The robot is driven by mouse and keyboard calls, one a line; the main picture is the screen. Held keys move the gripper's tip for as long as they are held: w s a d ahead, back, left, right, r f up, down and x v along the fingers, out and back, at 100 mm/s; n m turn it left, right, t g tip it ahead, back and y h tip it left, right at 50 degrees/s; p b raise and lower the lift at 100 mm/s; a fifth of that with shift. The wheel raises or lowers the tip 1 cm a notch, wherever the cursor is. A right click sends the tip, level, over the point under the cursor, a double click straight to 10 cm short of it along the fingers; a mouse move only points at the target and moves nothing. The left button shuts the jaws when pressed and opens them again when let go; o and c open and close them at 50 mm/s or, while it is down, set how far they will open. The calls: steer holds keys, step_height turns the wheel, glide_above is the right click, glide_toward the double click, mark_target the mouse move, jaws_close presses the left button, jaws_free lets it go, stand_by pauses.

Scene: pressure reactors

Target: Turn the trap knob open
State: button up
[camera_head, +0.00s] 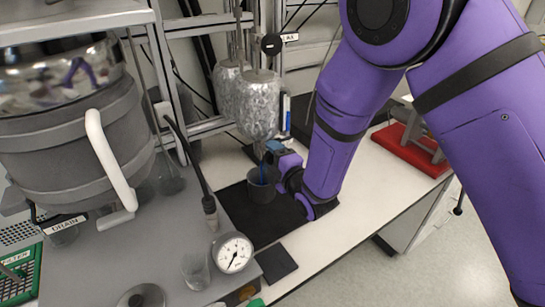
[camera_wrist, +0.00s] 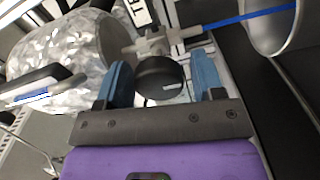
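A black round knob (camera_wrist: 160,78) with a white mark sits on a pale grey valve body (camera_wrist: 158,42) in the wrist view. I cannot read a label that names it as the trap knob. My gripper (camera_wrist: 163,84) has one blue finger on each side of this knob, with narrow gaps showing, so it looks open around it. In the head view my gripper (camera_head: 274,158) is low, just below the foil-wrapped vessel (camera_head: 257,103) and above a dark cup (camera_head: 262,188). The knob is hidden there.
Another black knob (camera_head: 271,44) stands higher on the frame beside a partly hidden label. A grey reactor (camera_head: 75,140) with a white handle and a pressure gauge (camera_head: 232,252) are at left. A red stand (camera_head: 405,150) is at right.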

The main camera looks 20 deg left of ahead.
steer(key=shift+o, duration=0.5)
steer(key=v, duration=1)
steer(key=shift+s+d, duration=0.25)
steer(key=shift+s, duration=0.05)
